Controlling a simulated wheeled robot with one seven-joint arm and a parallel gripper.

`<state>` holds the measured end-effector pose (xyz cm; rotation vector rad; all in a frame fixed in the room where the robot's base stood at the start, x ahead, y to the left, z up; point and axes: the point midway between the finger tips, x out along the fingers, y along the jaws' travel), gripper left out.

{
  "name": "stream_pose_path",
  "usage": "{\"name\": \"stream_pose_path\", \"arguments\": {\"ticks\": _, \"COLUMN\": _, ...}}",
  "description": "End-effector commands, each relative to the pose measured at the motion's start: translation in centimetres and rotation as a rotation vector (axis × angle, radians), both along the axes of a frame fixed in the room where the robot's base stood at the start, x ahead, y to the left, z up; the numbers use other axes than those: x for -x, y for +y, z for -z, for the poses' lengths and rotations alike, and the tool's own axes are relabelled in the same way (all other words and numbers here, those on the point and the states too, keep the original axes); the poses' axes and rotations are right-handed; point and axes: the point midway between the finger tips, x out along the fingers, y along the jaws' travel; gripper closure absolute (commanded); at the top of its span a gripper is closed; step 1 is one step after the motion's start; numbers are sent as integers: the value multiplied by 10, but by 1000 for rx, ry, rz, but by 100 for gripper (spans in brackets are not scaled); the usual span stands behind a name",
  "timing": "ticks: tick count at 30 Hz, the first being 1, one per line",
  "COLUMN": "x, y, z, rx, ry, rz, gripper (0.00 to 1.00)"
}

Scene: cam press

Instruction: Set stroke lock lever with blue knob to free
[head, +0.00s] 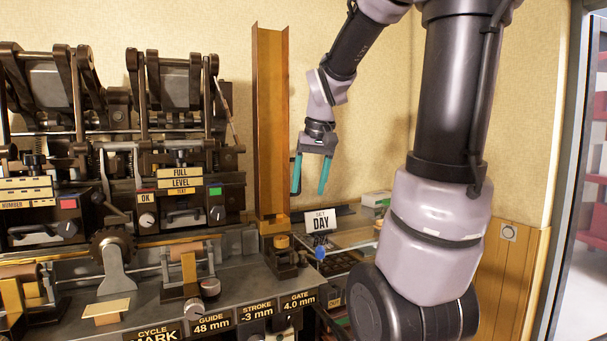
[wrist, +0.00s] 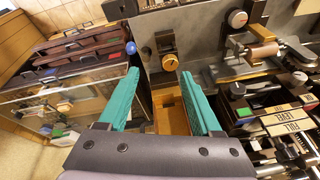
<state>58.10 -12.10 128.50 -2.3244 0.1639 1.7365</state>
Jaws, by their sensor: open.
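The blue knob (head: 320,253) shows in the head view at the right end of the machine bench, below the "SET DAY" card. It also shows in the wrist view (wrist: 130,47), just beyond the left fingertip in the picture and apart from it. The lever that carries it is mostly hidden, and its position cannot be read. My gripper (head: 309,190) has teal fingers pointing down, above and behind the knob. In the wrist view the fingers (wrist: 160,73) are spread with nothing between them.
A tall wooden channel (head: 271,125) stands left of my gripper. A round brass-coloured knob (wrist: 170,62) sits beyond the fingertips in the wrist view. The "SET DAY" card (head: 321,221) stands close to the blue knob. Machine heads and rollers crowd the left.

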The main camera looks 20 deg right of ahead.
Motion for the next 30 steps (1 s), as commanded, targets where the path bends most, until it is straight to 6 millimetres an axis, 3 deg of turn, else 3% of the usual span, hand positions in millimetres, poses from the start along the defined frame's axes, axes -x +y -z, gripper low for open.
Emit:
{"name": "stream_pose_path", "arguments": {"ticks": 9, "x": 44, "y": 28, "z": -25, "rx": -54, "ry": -125, "rz": 35, "gripper": 34}}
{"name": "stream_pose_path", "arguments": {"ticks": 18, "x": 82, "y": 49, "z": -38, "rx": -116, "ry": -228, "rz": 66, "gripper": 34}}
{"name": "stream_pose_path", "arguments": {"ticks": 30, "x": 101, "y": 58, "z": -41, "rx": -153, "ry": -278, "rz": 81, "gripper": 34}}
